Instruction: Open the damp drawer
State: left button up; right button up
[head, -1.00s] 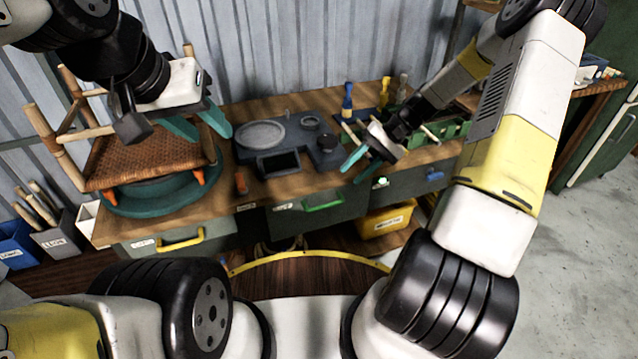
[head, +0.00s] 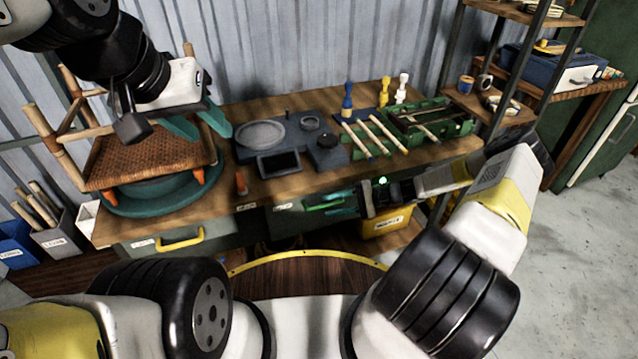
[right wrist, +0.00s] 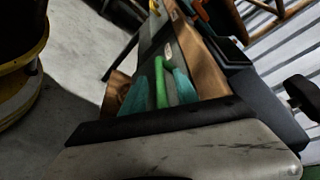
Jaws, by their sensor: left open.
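Under the bench top are a drawer with a yellow handle (head: 181,239) at left and a drawer with a green handle (head: 318,204) in the middle. I cannot read their labels, so I cannot tell which is the damp drawer. Both look closed. My right gripper (head: 343,204) is at the green handle. In the right wrist view its teal fingers (right wrist: 160,92) lie on either side of the green handle (right wrist: 160,70), with small gaps visible, so it looks open. My left gripper (head: 202,124) is open and empty beside the rattan stool (head: 150,162).
The bench top (head: 290,183) carries a dark fixture (head: 300,135), several wooden-handled tools (head: 383,136) and a green tray (head: 440,120). A yellow bin (head: 386,222) sits below my right gripper. A shelf rack (head: 500,105) stands at right.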

jog(key=shift+x, duration=1.65)
jog(key=shift+c, duration=0.5)
grip_shut()
